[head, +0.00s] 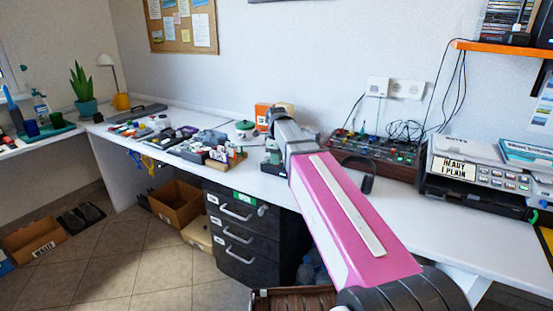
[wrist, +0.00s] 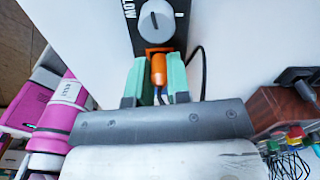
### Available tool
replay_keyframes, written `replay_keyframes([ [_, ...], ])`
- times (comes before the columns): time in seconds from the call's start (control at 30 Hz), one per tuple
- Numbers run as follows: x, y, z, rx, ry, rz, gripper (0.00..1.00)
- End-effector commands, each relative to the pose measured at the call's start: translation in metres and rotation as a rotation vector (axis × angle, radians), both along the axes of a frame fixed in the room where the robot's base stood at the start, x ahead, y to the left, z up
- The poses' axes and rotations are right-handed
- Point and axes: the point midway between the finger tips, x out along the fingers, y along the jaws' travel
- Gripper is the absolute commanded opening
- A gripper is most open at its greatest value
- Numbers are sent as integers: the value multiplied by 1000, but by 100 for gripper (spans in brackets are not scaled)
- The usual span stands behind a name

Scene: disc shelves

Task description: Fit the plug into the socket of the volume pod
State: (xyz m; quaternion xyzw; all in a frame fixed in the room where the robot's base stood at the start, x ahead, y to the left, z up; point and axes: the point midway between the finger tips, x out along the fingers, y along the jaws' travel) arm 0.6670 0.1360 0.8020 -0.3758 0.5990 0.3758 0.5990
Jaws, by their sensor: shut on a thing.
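In the wrist view, the green fingers of my gripper (wrist: 157,75) are shut on an orange plug (wrist: 158,72) with thin leads trailing back. Just beyond its tip is a black pod (wrist: 143,28) with a round grey knob (wrist: 156,20) and partly cut-off white lettering. An orange socket (wrist: 158,49) sits on the pod's near edge, in line with the plug. The plug's tip meets or overlaps the socket in the picture; I cannot tell how deep it sits. In the head view my arm hides the plug and pod.
A black cable (wrist: 203,72) curves right of the fingers. A wooden-sided panel with coloured knobs (head: 375,153) stands right of my arm, a printer-like machine (head: 480,175) further right. Small parts (head: 205,143) crowd the bench to the left. The white bench (head: 440,225) is clear at front right.

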Motion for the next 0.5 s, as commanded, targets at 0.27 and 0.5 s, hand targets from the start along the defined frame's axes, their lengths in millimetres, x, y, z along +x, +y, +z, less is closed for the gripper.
replay_keyframes([
  [0.27, 0, 0, 0, 0, 0, 0, 43],
  [0.5, 0, 0, 6, 0, -1, 0, 43],
])
